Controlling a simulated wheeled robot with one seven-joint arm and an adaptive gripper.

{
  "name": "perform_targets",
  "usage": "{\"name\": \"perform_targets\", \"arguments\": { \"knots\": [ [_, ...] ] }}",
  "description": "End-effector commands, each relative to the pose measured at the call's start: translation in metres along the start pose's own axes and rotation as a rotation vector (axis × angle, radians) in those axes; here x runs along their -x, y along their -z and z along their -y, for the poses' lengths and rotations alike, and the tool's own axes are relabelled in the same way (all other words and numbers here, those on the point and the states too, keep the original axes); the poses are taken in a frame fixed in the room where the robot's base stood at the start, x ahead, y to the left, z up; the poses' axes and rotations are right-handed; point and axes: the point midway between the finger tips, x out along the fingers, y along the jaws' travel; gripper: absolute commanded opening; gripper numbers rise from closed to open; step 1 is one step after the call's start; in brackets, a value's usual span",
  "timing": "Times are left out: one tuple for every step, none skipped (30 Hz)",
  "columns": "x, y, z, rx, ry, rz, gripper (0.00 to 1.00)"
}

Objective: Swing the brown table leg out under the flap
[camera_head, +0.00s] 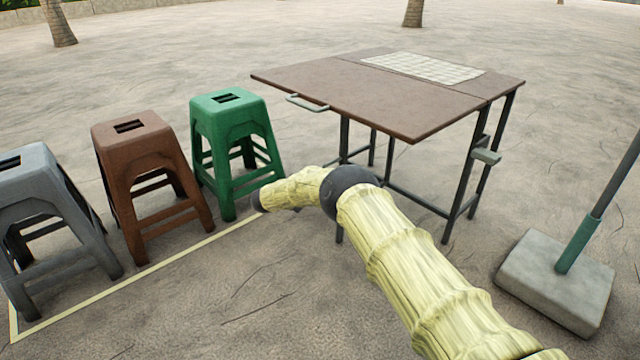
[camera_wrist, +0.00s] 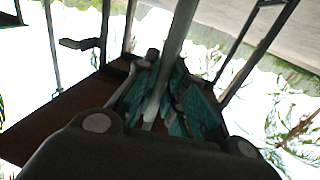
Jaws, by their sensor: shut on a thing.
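The brown folding table (camera_head: 400,75) stands right of centre, its brown flap (camera_head: 350,92) raised about level with the top, a grey handle (camera_head: 307,102) on its edge. A dark slim leg (camera_head: 344,140) stands under the flap, partly hidden by my arm; its foot shows below. In the wrist view my gripper (camera_wrist: 166,92), with teal fingers, is shut around a grey leg bar (camera_wrist: 176,35), which runs up the picture from between the fingers. The brown underside (camera_wrist: 50,125) fills the lower left there. My gripper is not distinguishable in the head view.
Grey, brown (camera_head: 135,150) and green (camera_head: 235,110) stools stand to the left beside a yellow ground line (camera_head: 170,260). A pole on a concrete base (camera_head: 550,275) stands at the right. A checked cloth (camera_head: 425,67) lies on the table. Open ground lies behind.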

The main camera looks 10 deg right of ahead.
Motion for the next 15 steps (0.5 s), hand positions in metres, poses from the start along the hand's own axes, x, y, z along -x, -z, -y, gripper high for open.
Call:
{"name": "perform_targets", "arguments": {
  "knots": [
    [-0.0093,0.0021,-0.0014,-0.004,-0.010,-0.004,0.00],
    [-0.0096,0.0023,-0.0013,-0.004,-0.010,-0.005,0.00],
    [-0.0098,0.0026,-0.0012,-0.005,-0.011,-0.005,0.00],
    [-0.0099,0.0027,-0.0011,-0.005,-0.011,-0.005,0.00],
    [-0.0099,0.0029,-0.0010,-0.005,-0.011,-0.005,0.00],
    [-0.0098,0.0030,-0.0009,-0.005,-0.011,-0.005,0.00],
    [-0.0096,0.0031,-0.0008,-0.005,-0.011,-0.005,0.00],
    [-0.0095,0.0032,-0.0007,-0.005,-0.010,-0.005,0.00],
    [-0.0094,0.0032,-0.0006,-0.006,-0.010,-0.005,0.00],
    [-0.0093,0.0033,-0.0005,-0.006,-0.010,-0.005,0.00],
    [-0.0092,0.0034,-0.0005,-0.006,-0.010,-0.005,0.00],
    [-0.0092,0.0034,-0.0004,-0.006,-0.010,-0.005,0.00],
    [-0.0091,0.0035,-0.0003,-0.006,-0.010,-0.005,0.17],
    [-0.0088,0.0034,-0.0002,-0.006,-0.010,-0.005,0.22],
    [-0.0077,0.0032,0.0001,-0.005,-0.008,-0.005,0.29]
  ]
}}
